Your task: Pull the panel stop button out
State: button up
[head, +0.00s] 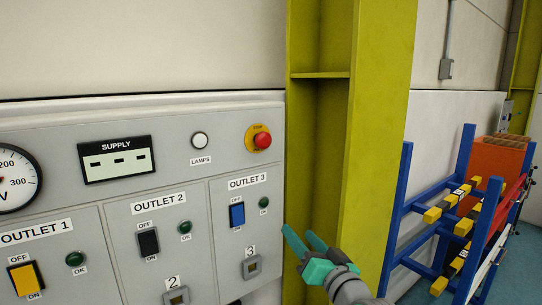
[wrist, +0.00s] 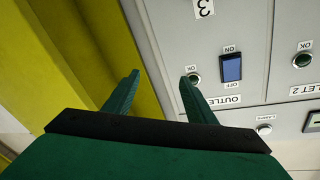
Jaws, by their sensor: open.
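The red stop button (head: 262,141) sits on a yellow round plate at the upper right of the grey panel (head: 180,120) in the head view. I cannot tell from its look whether it is pressed in or out. My gripper (head: 303,240) is open and empty in the head view, below and to the right of the button, in front of the yellow-green column. In the wrist view my gripper (wrist: 160,85) shows two green fingers apart with nothing between them. The stop button does not show in the wrist view.
A blue switch (head: 237,214) and a green OK lamp (head: 263,202) lie below the button. A white lamps button (head: 199,140) is to its left. The yellow-green column (head: 372,120) stands right beside the panel. A blue rack (head: 395,215) stands farther right.

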notch_tip(320, 180, up, 14)
jog(key=s+n+g+y, duration=0.1)
jog(key=s+n+y, duration=0.1)
jog(key=n, duration=0.1)
jog(key=n+g+y, duration=0.2)
jog(key=n, duration=0.1)
send_near(265, 140)
jog(key=x, duration=0.8)
jog(key=shift+d, duration=0.1)
grip_shut()
jog(key=shift+v, duration=0.8)
grip_release()
jog(key=v, duration=1.1)
